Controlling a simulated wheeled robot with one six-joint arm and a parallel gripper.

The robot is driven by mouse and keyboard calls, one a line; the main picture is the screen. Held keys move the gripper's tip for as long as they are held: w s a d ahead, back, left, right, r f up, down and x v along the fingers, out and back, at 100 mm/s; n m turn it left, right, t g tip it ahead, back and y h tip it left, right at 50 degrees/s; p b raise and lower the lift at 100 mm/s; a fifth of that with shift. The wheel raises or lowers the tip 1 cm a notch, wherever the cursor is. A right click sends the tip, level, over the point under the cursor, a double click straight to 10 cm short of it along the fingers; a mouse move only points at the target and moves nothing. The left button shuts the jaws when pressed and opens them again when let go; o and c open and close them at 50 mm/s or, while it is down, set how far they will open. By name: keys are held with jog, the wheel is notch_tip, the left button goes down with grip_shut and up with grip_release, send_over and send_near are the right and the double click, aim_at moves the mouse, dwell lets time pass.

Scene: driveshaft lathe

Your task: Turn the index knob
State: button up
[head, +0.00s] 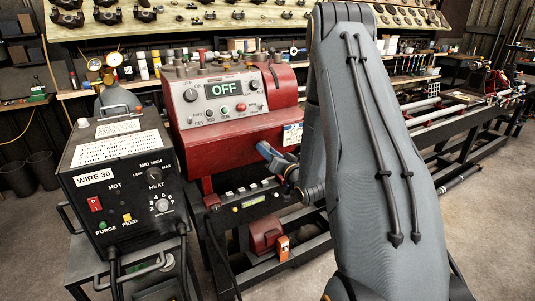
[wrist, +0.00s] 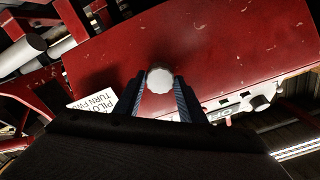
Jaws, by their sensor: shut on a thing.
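A pale, round knob with a scalloped edge (wrist: 160,79) stands out from the red lathe housing (wrist: 215,50) in the wrist view; I take it to be the index knob. My gripper (wrist: 160,84) is shut on it, one blue-grey finger on each side. The knob cannot be made out in the head view.
A white label (wrist: 92,103) is on the housing near my gripper; it also shows in the head view (head: 292,133). A black welder box (head: 118,180) stands at left. The lathe bed (head: 450,115) extends right.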

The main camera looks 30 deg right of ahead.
jog(key=shift+n+b, duration=5)
jog(key=shift+n, duration=3.1)
jog(key=o, duration=1)
jog(key=shift+o, duration=0.2)
jog(key=shift+s, duration=0.1)
